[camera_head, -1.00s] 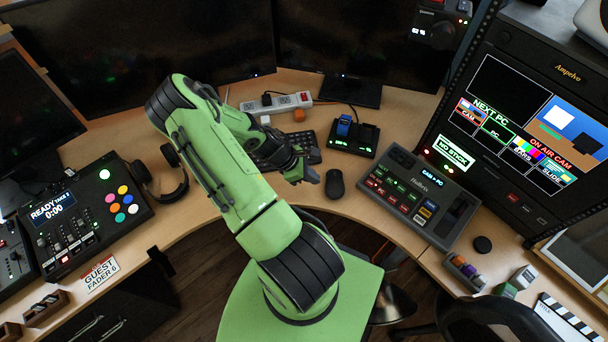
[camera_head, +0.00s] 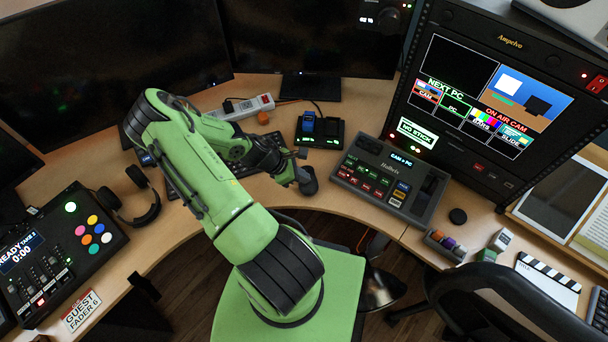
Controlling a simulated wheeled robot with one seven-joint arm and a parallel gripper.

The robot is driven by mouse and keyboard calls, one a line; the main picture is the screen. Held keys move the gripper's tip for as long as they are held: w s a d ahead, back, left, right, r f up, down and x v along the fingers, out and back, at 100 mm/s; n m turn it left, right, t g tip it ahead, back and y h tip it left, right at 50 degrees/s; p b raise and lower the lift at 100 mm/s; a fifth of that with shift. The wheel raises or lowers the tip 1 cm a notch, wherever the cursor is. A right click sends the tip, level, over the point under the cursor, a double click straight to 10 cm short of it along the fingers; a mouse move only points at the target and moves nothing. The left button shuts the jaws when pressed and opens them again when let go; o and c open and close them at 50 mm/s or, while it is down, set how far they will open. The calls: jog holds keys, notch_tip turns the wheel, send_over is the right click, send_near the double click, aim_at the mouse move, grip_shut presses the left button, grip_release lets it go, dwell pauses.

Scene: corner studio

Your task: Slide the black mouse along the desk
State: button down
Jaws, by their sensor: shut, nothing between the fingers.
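The black mouse (camera_head: 309,185) lies on the desk (camera_head: 330,200), just left of the switcher panel with lit buttons. My gripper (camera_head: 298,176) is shut and empty, low over the desk at the mouse's left side. The fingertips overlap the mouse's left edge in the picture; I cannot tell whether they touch it. Part of the mouse is hidden behind the fingers.
The switcher panel (camera_head: 388,187) stands close right of the mouse. A battery charger (camera_head: 319,133) is behind it, and a keyboard (camera_head: 183,186) lies left, partly behind my arm. Headphones (camera_head: 130,200) lie farther left. The desk's curved front edge is near the mouse.

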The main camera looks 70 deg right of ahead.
jog(key=w, duration=0.1)
jog(key=w+a, duration=0.1)
jog(key=w, duration=0.1)
jog(key=w+a+f, duration=0.1)
jog(key=shift+w+a, duration=0.1)
jog(key=shift+w, duration=0.15)
jog(key=shift+s+d+r, duration=0.15)
jog(key=shift+s+d, duration=0.05)
jog(key=shift+s, duration=0.2)
jog(key=shift+w, duration=0.1)
jog(key=shift+r, duration=0.1)
